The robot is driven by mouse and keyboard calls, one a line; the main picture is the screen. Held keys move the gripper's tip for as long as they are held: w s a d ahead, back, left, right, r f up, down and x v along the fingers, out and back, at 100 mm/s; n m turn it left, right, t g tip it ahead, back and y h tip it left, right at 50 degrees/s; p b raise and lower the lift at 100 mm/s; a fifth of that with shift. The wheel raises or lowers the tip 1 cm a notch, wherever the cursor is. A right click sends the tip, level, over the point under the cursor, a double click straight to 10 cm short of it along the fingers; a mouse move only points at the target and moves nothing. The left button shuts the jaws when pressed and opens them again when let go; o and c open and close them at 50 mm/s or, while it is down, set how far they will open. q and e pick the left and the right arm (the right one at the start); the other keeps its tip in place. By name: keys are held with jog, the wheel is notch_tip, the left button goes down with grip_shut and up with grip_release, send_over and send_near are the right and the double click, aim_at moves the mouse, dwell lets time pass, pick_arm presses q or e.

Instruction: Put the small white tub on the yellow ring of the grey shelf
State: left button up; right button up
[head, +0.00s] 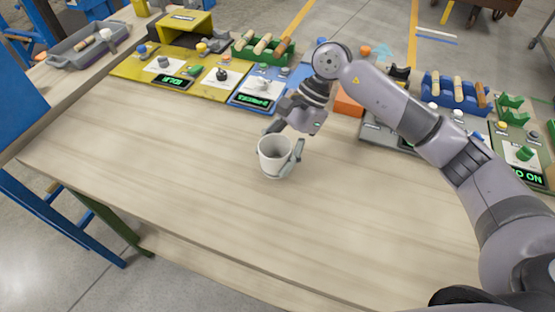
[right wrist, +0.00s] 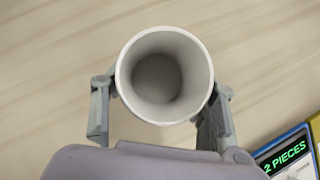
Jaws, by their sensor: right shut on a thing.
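The small white tub (head: 272,164) is open at the top and empty, upright over the middle of the wooden table. My right gripper (head: 283,148) is shut on it, with a finger on either side of its wall. In the right wrist view the tub (right wrist: 163,80) sits between the two fingers and I look down into it. I cannot tell whether its base touches the table. I cannot make out the grey shelf or its yellow ring in these views. My left gripper is not in view.
The wooden table (head: 140,150) is bare to the left and front of the tub. Along its back edge stand coloured stations with displays, a green rack (head: 263,48) and a blue rack (head: 455,92) of wooden pieces. A grey tray (head: 75,48) lies at the far left.

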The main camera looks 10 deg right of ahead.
aim_at(277, 164)
jog(key=shift+f, duration=1.75)
jog(key=o, duration=1.2)
jog(key=shift+r, duration=0.1)
jog(key=shift+c, duration=0.2)
